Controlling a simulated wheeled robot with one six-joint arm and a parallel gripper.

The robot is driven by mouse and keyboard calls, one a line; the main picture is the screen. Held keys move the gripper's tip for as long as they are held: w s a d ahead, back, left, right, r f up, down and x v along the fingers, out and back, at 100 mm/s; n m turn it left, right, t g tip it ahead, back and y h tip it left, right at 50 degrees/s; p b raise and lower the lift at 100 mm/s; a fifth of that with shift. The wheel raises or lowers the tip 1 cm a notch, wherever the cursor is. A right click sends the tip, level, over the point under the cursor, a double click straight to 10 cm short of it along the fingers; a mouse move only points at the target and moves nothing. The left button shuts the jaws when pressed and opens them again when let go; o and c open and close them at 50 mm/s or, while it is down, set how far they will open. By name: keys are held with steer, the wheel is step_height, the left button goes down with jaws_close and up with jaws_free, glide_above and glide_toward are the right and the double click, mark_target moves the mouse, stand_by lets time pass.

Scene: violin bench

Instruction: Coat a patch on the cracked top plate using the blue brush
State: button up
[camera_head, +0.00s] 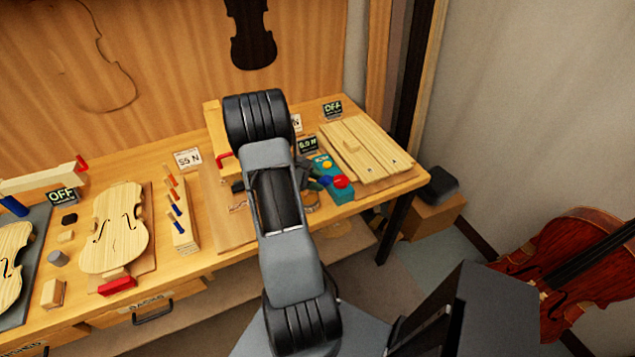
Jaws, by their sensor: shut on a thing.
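My gripper (308,180) is mostly hidden behind my arm, over the right half of the bench, beside a teal box with coloured buttons. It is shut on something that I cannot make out. A pale violin top plate (110,244) with f-holes lies on a board at the left of the bench. Another pale plate (9,267) lies on a dark mat, cut off at the left edge. I cannot tell which one is cracked. A wooden rack (186,239) holds several slim red and blue pieces. I cannot make out a blue brush for certain.
The teal box (343,193) stands right of my arm, before a jointed wooden plate (370,148). A red clamp block (117,286), a grey cylinder (58,258) and small wood blocks lie around the left plate. A cello (567,262) stands at the right, off the bench.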

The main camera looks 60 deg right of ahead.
steer(key=shift+r+p, duration=1.4)
steer(key=shift+r, duration=1.5)
